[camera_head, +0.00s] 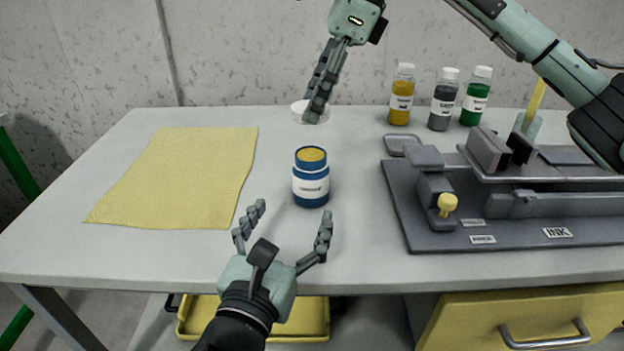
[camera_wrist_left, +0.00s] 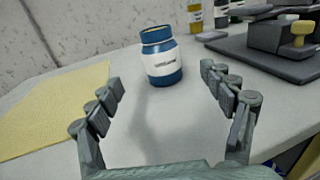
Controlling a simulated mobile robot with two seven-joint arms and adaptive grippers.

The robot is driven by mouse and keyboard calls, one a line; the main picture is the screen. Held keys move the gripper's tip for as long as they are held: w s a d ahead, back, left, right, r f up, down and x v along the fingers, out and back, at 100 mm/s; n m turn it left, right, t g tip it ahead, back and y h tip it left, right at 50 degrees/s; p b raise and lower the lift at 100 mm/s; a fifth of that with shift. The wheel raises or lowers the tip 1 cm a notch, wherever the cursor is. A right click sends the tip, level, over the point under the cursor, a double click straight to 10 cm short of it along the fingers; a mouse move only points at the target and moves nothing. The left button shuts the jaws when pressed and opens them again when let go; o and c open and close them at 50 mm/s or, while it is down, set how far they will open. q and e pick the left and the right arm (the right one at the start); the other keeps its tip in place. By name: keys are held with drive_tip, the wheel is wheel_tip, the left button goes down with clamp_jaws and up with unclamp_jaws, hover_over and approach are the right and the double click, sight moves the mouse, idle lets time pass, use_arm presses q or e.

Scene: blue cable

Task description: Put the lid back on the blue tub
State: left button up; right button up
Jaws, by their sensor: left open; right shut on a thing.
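The blue tub (camera_head: 311,187) stands upright and open near the middle of the table, with yellow contents showing at its top and a white label. In the left wrist view the tub (camera_wrist_left: 163,60) stands beyond the fingertips. My left gripper (camera_head: 290,212) is open and empty, low in front of the tub, its fingers spread and apart from it. My right gripper (camera_head: 315,112) is shut on the white lid (camera_head: 298,110), behind the tub toward the table's back edge. The fingers hide part of the lid; whether it touches the table I cannot tell.
A yellow cloth (camera_head: 180,178) lies on the left. A grey ink device (camera_head: 400,205) with a yellow knob fills the right side. Yellow (camera_head: 401,97), grey (camera_head: 443,103) and green (camera_head: 476,98) bottles stand at the back right. The table around the tub is clear.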

use_arm(q)
drive_tip(key=x, duration=1.2)
drive_tip(key=shift+c, duration=0.4)
drive_tip(key=c, duration=1.7)
drive_tip(key=shift+c, duration=0.2)
use_arm(e)
hover_over(309, 154)
drive_tip(key=d, duration=0.1)
drive_tip(key=shift+f, duration=2.55)
drive_tip(key=shift+f, duration=0.1)
drive_tip(key=shift+f, duration=0.8)
use_arm(q)
clamp_jaws()
use_arm(e)
drive_tip(key=shift+f, duration=0.55)
